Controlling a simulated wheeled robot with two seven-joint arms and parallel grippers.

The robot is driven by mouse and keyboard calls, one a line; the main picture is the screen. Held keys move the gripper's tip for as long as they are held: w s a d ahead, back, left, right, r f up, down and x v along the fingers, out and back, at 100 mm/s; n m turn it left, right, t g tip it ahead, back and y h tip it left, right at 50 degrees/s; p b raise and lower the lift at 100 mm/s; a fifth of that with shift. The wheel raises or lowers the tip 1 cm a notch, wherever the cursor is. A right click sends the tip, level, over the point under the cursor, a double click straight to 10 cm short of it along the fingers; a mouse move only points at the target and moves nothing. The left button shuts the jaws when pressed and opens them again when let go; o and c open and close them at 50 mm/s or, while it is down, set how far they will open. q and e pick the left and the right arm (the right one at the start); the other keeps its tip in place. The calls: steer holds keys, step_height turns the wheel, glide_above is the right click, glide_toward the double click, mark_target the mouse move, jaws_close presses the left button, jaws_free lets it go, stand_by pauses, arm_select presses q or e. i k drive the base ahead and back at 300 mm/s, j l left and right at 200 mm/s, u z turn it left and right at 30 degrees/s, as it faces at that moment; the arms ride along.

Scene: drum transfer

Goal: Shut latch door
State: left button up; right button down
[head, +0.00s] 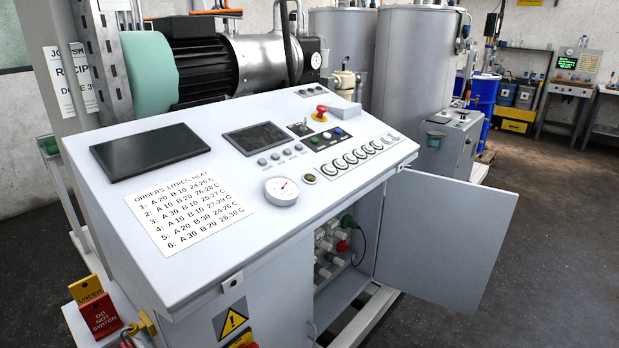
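The grey door (446,236) of the console cabinet (285,280) stands wide open. It is hinged at the cabinet's right side and swings out to the right. Behind it the cabinet opening (345,262) shows several pale fittings, a green one, a red one and a dark cable. A small catch (232,283) sits under the console's front edge, left of the opening; I cannot tell whether it belongs to the door. No latch can be made out on the door face. Neither of my grippers is in view.
The sloped console top (240,165) carries a screen, buttons, a gauge (281,190), a red emergency button (321,112) and an order sheet (188,204). Large grey tanks (412,70) stand behind. The floor (560,250) right of the door is clear.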

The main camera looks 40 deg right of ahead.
mark_target(441, 239)
steer(key=l, duration=0.6)
steer(key=k+l+u, duration=0.15)
steer(key=l, duration=1.05)
steer(key=k+l+u, duration=0.15)
steer(key=l, duration=0.45)
steer(key=k+l+u, duration=0.1)
steer(key=l, duration=0.35)
steer(key=k+l+u, duration=0.1)
steer(key=l, duration=0.35)
steer(key=k+l, duration=0.2)
steer(key=l, duration=0.25)
steer(key=k+l+u, duration=0.15)
steer(key=l, duration=0.3)
steer(key=k+l+u, duration=0.1)
steer(key=l, duration=0.35)
steer(key=k+l+u, duration=0.1)
steer(key=k+l, duration=0.15)
steer(key=l, duration=0.15)
steer(key=k+l+u, duration=0.1)
steer(key=l, duration=0.3)
steer(key=l+u, duration=0.15)
steer(key=l, duration=0.65)
steer(key=k+l+u, duration=0.15)
steer(key=l, duration=0.65)
steer(key=i+l, duration=0.15)
steer(key=l, duration=0.25)
steer(key=i+l, duration=0.2)
steer(key=l, duration=0.15)
steer(key=u, duration=0.05)
